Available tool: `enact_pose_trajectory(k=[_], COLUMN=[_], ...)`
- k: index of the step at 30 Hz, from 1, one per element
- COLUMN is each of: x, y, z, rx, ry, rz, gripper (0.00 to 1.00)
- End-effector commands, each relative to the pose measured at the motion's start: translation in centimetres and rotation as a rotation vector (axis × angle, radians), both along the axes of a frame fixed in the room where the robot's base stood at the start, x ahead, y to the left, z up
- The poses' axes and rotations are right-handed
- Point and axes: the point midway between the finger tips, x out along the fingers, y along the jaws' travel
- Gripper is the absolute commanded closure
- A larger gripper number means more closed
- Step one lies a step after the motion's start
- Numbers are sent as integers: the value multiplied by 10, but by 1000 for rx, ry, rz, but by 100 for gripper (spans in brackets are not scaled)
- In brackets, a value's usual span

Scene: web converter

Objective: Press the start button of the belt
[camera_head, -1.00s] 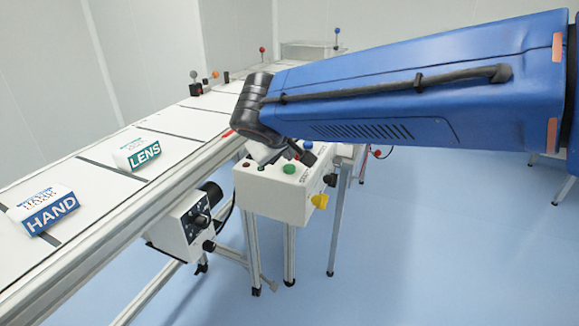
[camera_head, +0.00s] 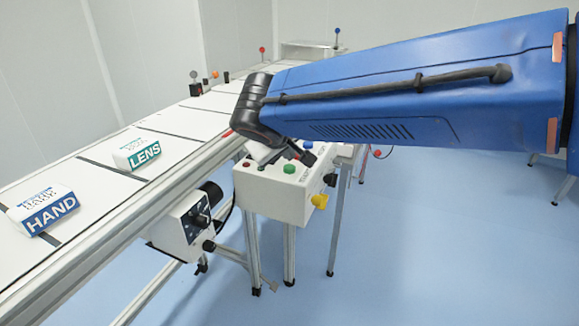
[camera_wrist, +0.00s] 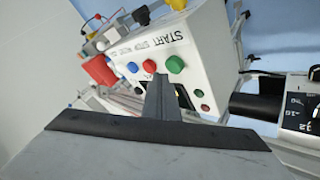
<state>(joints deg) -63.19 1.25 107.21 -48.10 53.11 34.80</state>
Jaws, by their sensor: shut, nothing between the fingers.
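The white control box (camera_head: 272,196) stands beside the belt (camera_head: 111,189) in the head view. Its green button (camera_head: 289,169) is on the top face. In the wrist view the same box (camera_wrist: 205,40) carries upside-down lettering with START, and the green button (camera_wrist: 175,64), a red button (camera_wrist: 150,66) and a blue button (camera_wrist: 132,66) sit in a row. My gripper (camera_wrist: 157,80) is shut and empty, its tip over the box face just below the red and green buttons in the picture. I cannot tell whether it touches. In the head view my arm hides most of the gripper.
A LENS box (camera_head: 137,153) and a HAND box (camera_head: 44,210) lie on the belt. A yellow knob (camera_head: 320,201) and a black knob (camera_head: 330,180) stick out from the control box's side. A motor unit (camera_head: 184,224) hangs under the belt.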

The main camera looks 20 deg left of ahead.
Motion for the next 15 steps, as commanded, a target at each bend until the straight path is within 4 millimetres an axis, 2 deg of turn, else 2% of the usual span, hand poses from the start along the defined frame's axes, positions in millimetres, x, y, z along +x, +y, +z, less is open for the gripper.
enact_pose_trajectory(k=[15], x=[0], y=[0], z=[-8], rx=[0], ry=[0], rz=[0], gripper=[100])
